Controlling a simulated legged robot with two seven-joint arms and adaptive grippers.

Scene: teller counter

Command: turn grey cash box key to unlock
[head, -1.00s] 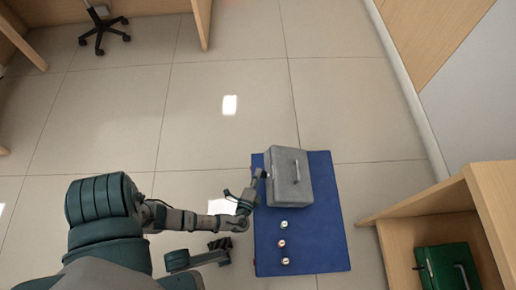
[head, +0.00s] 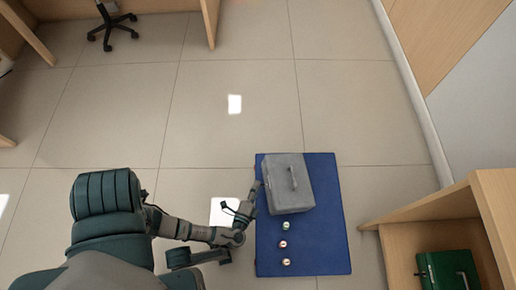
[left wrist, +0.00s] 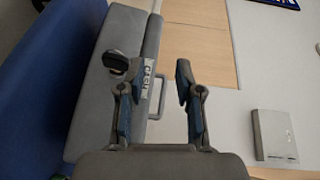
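My left gripper (head: 255,190) is at the box's left side. In the left wrist view its two fingers (left wrist: 151,72) are apart with nothing held between them. The left finger is close to the key head; I cannot tell if they touch. My right gripper is not in view.
Several small round items (head: 284,244) lie in a column on the mat below the box. A wooden shelf unit (head: 400,260) with a green box (head: 447,275) stands at the lower right. The tiled area above the mat is clear.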

